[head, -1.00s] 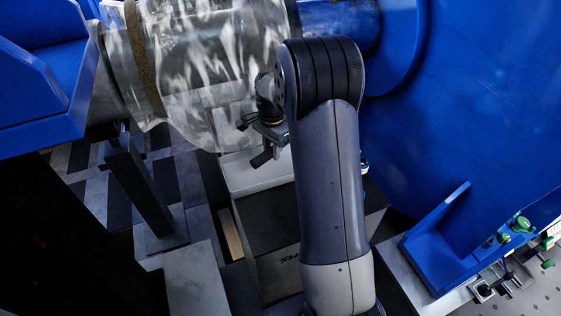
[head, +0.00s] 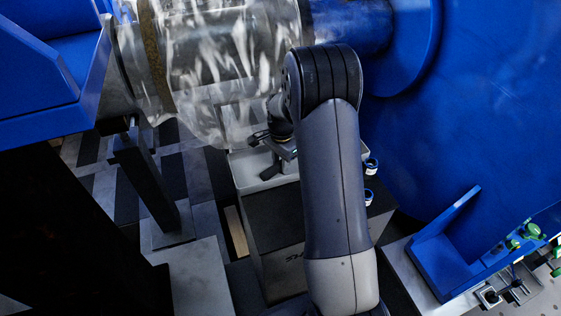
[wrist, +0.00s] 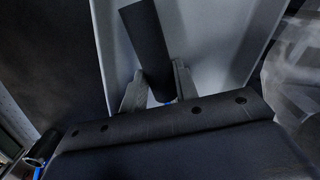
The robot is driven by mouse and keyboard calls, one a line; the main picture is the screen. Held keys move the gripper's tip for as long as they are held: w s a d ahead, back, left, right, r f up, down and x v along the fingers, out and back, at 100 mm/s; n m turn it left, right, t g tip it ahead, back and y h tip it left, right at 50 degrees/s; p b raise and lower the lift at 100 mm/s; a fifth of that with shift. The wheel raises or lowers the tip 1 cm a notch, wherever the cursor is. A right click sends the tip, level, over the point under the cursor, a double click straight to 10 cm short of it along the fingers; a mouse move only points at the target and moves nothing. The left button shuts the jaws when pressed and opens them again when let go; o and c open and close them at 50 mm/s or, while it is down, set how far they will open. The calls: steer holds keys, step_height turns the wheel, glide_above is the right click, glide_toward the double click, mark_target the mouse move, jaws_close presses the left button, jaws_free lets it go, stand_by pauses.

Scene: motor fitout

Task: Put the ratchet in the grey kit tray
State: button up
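The grey kit tray (head: 240,177) stands on a dark box below the pipe; its light inner surface fills the middle of the wrist view (wrist: 215,45). The ratchet shows as a dark bar-like handle (wrist: 147,40) between the fingers of my gripper (wrist: 158,78). The fingers close in on both its sides, and a small blue spot shows near its base. In the head view the dark handle (head: 270,172) sticks out below my gripper (head: 283,155), inside the tray's outline. I cannot tell whether it touches the tray floor. The rest of the ratchet is hidden.
A plastic-wrapped shaft (head: 220,70) passes close above the tray. A large blue housing (head: 480,110) rises at right. Two blue-rimmed round pieces (head: 371,166) sit right of my arm. A dark post (head: 148,185) stands left of the tray.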

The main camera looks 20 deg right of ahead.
steer(key=o, duration=0.4)
steer(key=shift+r, duration=0.1)
step_height(320, 180, up, 12)
steer(key=shift+d+r+p, duration=0.1)
steer(key=shift+p, duration=0.4)
steer(key=shift+f+b, duration=0.3)
steer(key=shift+f, duration=4)
